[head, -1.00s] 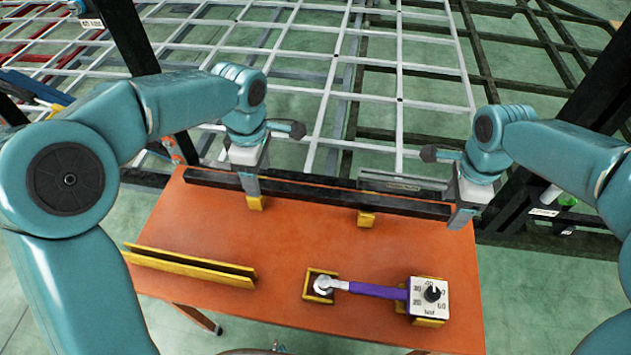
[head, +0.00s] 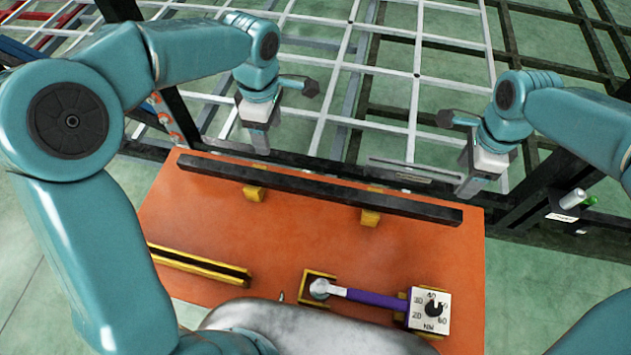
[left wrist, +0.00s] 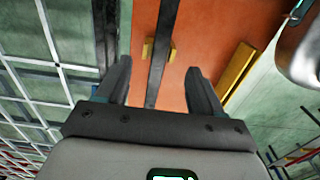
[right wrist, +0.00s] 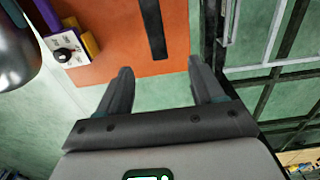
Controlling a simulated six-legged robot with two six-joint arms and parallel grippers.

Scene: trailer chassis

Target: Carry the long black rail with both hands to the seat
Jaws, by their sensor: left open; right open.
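The long black rail (head: 325,188) lies across the back of the orange table, resting on two yellow supports (head: 370,217). My left gripper (head: 262,150) is open and empty, raised above and behind the rail's left part. In the left wrist view the rail (left wrist: 158,55) runs between the two open fingers (left wrist: 157,85), some distance below them. My right gripper (head: 468,190) is open and empty, raised near the rail's right end. In the right wrist view the rail's end (right wrist: 154,35) shows beyond the open fingers (right wrist: 158,88).
The orange table (head: 190,215) also bears a yellow slotted holder (head: 198,262) at front left and a purple-handled torque tool (head: 370,297) at front right. A lattice of white and dark chassis bars (head: 400,75) stands behind the table. A dark upright post with bottles is at right.

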